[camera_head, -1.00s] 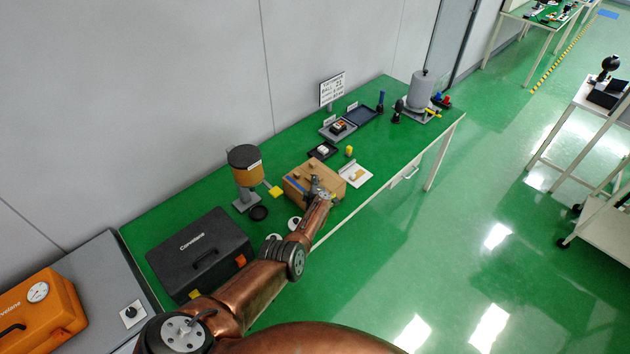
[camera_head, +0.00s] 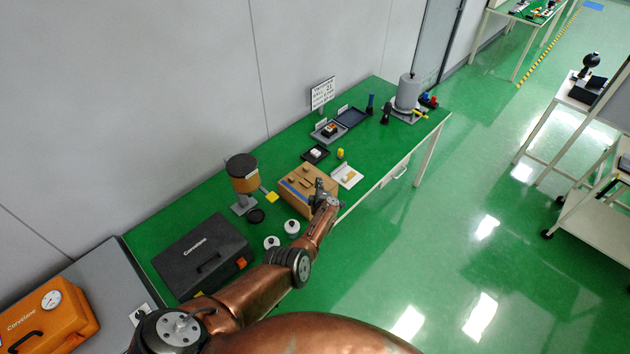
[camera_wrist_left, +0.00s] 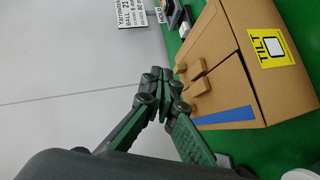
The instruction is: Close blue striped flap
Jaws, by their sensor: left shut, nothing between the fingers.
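The cardboard box (camera_head: 308,177) stands on the green table in the head view, with a blue stripe on its left part. In the left wrist view the box (camera_wrist_left: 275,75) fills the right side. Its blue striped flap (camera_wrist_left: 226,117) lies along the near part of its top, and small cardboard tabs stick up beside it. My left gripper (camera_head: 320,186) is at the box's near right side in the head view. In the left wrist view the left gripper (camera_wrist_left: 155,75) is shut and empty, with its tips beside the tabs; contact cannot be told. My right gripper is out of view.
A yellow tilt label (camera_wrist_left: 271,48) is on the box.

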